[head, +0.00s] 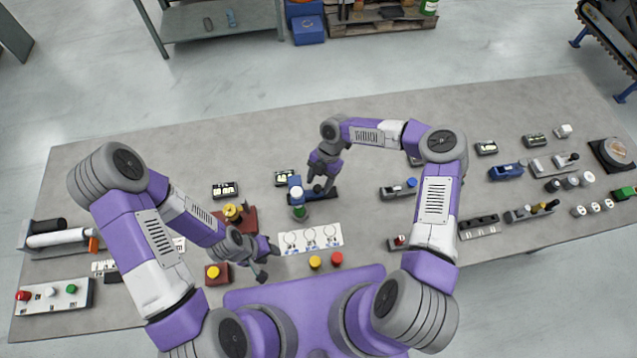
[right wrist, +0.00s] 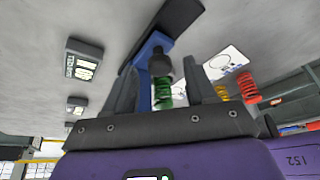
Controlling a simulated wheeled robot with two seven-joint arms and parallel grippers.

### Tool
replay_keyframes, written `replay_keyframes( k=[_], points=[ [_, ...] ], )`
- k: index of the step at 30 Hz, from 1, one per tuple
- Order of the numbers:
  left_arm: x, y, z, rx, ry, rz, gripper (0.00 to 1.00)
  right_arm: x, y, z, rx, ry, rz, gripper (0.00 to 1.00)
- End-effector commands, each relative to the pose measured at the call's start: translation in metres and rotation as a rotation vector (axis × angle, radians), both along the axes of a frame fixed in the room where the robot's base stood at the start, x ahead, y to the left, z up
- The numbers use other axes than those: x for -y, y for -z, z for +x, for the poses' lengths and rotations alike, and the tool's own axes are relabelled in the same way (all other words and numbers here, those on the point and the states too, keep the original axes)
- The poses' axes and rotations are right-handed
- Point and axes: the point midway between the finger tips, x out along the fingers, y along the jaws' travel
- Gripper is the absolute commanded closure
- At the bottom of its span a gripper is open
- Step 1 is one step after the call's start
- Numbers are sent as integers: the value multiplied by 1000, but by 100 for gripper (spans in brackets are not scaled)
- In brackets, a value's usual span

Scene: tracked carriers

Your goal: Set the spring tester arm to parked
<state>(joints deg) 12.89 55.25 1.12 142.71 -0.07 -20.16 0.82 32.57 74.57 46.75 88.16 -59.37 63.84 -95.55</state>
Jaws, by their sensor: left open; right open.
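The spring tester stands mid-table, with a dark base (head: 326,196) and a blue upright (head: 294,182). A green spring (head: 299,213) shows at its near side. In the right wrist view the blue part (right wrist: 146,62), a dark plunger-like piece (right wrist: 160,66) and the green spring (right wrist: 163,92) appear between my fingers. My right gripper (head: 320,186) is open, just right of the upright and over the base; its fingers also show in the right wrist view (right wrist: 160,92). I cannot tell whether they touch the tester. My left gripper (head: 267,261) is open and empty, low over the near table.
A white card with circles (head: 311,238) lies just in front of the tester. A yellow spring (head: 315,262) and a red spring (head: 337,259) stand nearer me. A brown-red fixture (head: 236,218) and small display boxes (head: 225,190) are left. Several devices fill the right side.

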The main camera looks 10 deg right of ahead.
Motion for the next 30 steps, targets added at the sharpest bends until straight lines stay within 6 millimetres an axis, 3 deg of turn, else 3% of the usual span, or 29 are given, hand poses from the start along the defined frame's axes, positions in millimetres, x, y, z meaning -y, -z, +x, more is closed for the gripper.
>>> replay_keyframes(
  k=[4,12,23,30],
  points=[
    [0,2,0,0,0,0,57,-3,10,-3,0,1,1,44],
    [0,2,0,0,0,0,57,-4,11,-3,1,0,0,44],
    [0,2,0,0,0,0,57,-4,10,-3,1,0,1,98],
    [0,2,0,0,0,0,57,-3,10,-4,1,0,1,100]
  ],
)
